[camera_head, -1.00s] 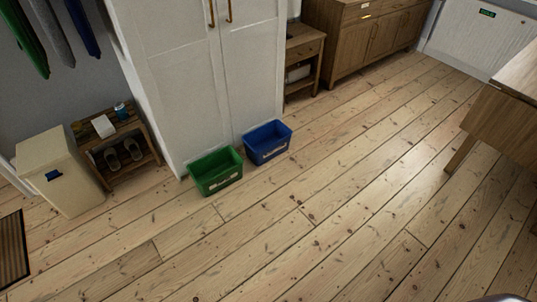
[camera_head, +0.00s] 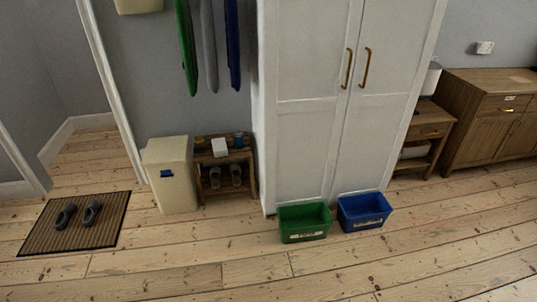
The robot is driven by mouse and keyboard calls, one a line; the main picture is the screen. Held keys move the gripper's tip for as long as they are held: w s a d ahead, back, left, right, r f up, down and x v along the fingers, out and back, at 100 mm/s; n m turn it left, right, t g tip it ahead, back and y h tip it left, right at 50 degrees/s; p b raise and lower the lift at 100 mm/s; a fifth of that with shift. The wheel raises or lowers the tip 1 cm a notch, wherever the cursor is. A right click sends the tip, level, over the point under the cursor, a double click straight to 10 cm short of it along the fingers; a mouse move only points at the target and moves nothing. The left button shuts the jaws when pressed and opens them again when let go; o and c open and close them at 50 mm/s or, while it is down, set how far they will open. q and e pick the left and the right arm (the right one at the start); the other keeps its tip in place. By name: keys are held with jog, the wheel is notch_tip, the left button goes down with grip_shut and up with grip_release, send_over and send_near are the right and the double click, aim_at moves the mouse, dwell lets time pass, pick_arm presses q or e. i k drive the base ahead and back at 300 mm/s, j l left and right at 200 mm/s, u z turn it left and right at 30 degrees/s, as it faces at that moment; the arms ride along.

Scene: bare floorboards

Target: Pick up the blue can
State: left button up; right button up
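A small blue can (camera_head: 238,140) stands upright on top of a low wooden shoe rack (camera_head: 212,157), at the rack's right end beside the white wardrobe. A white box (camera_head: 219,147) stands just left of it. A small yellowish item (camera_head: 199,142) sits at the rack's left end. The can is small in this view and no gripper is near it. Neither of my grippers shows in the head view.
A cream bin (camera_head: 171,178) stands left of the rack. A green crate (camera_head: 304,222) and a blue crate (camera_head: 364,211) stand on the floor before the wardrobe (camera_head: 305,130). A doormat (camera_head: 40,232) with slippers lies at left. The foreground floor is clear.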

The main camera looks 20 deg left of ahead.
aim_at(237, 135)
jog(key=i+j, duration=0.1)
jog(key=i, duration=1.2)
